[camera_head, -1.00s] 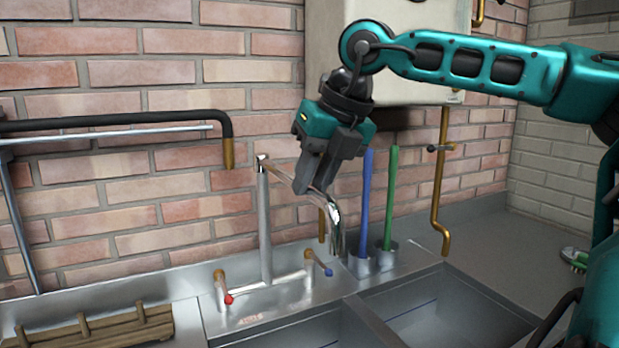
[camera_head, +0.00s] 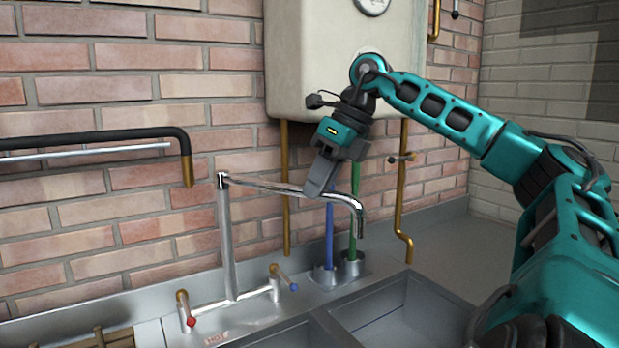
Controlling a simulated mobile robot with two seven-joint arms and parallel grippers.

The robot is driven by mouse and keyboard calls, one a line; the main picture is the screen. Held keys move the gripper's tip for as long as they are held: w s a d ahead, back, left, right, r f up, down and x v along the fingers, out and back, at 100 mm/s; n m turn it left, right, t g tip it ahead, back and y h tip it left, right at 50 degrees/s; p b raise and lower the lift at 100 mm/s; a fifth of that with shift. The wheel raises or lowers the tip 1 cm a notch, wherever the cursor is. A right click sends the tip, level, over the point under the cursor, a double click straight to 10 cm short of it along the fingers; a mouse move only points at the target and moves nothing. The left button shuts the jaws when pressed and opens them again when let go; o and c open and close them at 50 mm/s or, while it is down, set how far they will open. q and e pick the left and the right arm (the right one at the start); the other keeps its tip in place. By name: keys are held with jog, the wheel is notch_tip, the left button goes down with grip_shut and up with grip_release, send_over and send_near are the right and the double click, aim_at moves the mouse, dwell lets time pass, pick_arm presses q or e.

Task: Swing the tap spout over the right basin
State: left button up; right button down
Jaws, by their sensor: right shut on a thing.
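The chrome tap stands behind the sink, with an upright post (camera_head: 227,240) and a long spout (camera_head: 270,187) reaching right from its top. The spout's downturned end (camera_head: 361,222) hangs high, toward the right basin (camera_head: 400,300); whether it is directly over that basin I cannot tell. My right gripper (camera_head: 318,190) points down and is shut on the spout, nearer its outer end. The fingers hide part of the spout. The left basin (camera_head: 290,336) shows only in part at the bottom. My left gripper is out of view.
Blue (camera_head: 329,235) and green (camera_head: 354,215) sticks stand in metal cups behind the basins. Tap handles with red (camera_head: 191,322) and blue (camera_head: 294,287) ends flank the post. A cream boiler (camera_head: 310,60) hangs above. A black-covered pipe (camera_head: 100,140) is at left.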

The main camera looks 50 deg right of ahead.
jog(key=shift+d, duration=0.45)
jog(key=c, duration=1)
grip_release()
jog(key=shift+o, duration=0.2)
jog(key=p+v, duration=0.3)
jog(key=v, duration=1)
jog(key=shift+w, duration=0.1)
jog(key=shift+c, duration=0.4)
